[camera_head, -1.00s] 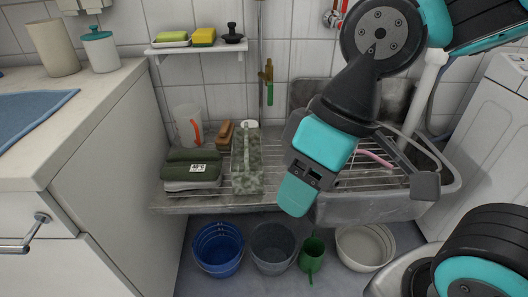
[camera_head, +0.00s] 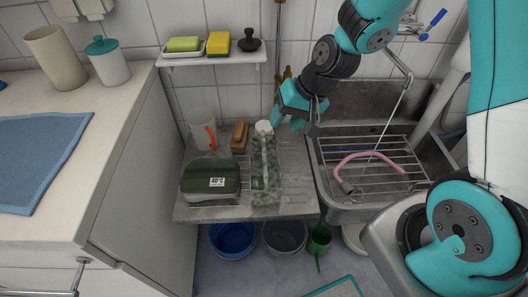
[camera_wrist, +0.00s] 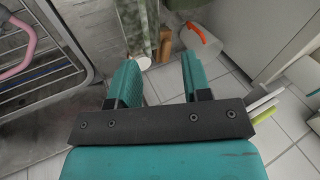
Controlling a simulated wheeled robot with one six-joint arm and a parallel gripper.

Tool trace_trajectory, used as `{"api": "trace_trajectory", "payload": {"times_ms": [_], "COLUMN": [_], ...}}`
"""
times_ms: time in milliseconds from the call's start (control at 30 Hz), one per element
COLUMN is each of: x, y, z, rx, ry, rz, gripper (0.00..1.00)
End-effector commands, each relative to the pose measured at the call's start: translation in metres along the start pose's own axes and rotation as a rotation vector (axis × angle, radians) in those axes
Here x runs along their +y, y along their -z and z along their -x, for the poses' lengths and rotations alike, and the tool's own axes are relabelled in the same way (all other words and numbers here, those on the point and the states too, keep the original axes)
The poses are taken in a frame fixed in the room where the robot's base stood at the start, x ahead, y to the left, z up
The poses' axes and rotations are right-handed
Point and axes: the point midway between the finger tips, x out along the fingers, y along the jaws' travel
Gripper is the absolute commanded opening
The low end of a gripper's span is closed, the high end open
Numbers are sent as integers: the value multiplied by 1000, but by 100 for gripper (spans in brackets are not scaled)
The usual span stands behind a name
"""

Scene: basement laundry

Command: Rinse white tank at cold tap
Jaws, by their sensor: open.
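A long tank-like thing with a mottled green-grey surface and a raised handle (camera_head: 265,170) lies on the drainboard, its white cap (camera_head: 264,128) toward the wall. I cannot tell if it is the white tank under dirt. It also shows in the wrist view (camera_wrist: 142,22), its cap near the left fingertip. My gripper (camera_head: 284,118) is open and empty, beside the cap end; the fingers (camera_wrist: 161,60) are apart. A chrome tap with a blue lever (camera_head: 433,19) is above the sink (camera_head: 345,211). A thin pale line runs down from its spout; I cannot tell if it is water.
A dark green box with a white label (camera_head: 210,180), a brown brush (camera_head: 240,136) and a clear jug (camera_head: 203,128) crowd the drainboard's left. A pink hose (camera_head: 370,156) lies on the sink rack. A shelf (camera_head: 212,59) is above. Buckets (camera_head: 234,238) stand below.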

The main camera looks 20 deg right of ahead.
Motion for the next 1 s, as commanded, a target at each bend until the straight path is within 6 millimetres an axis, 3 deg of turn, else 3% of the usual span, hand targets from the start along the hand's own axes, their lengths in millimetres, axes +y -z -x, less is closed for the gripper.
{"api": "trace_trajectory", "payload": {"times_ms": [100,267,700,1000], "x": [20,33,36,36], "y": [14,19,23,25], "z": [-3,-19,-113,-139], "rx": [29,48,48,50], "ry": [-14,-20,-22,-21], "rz": [-98,-144,-142,-142], "gripper": [44,44,44,44]}}
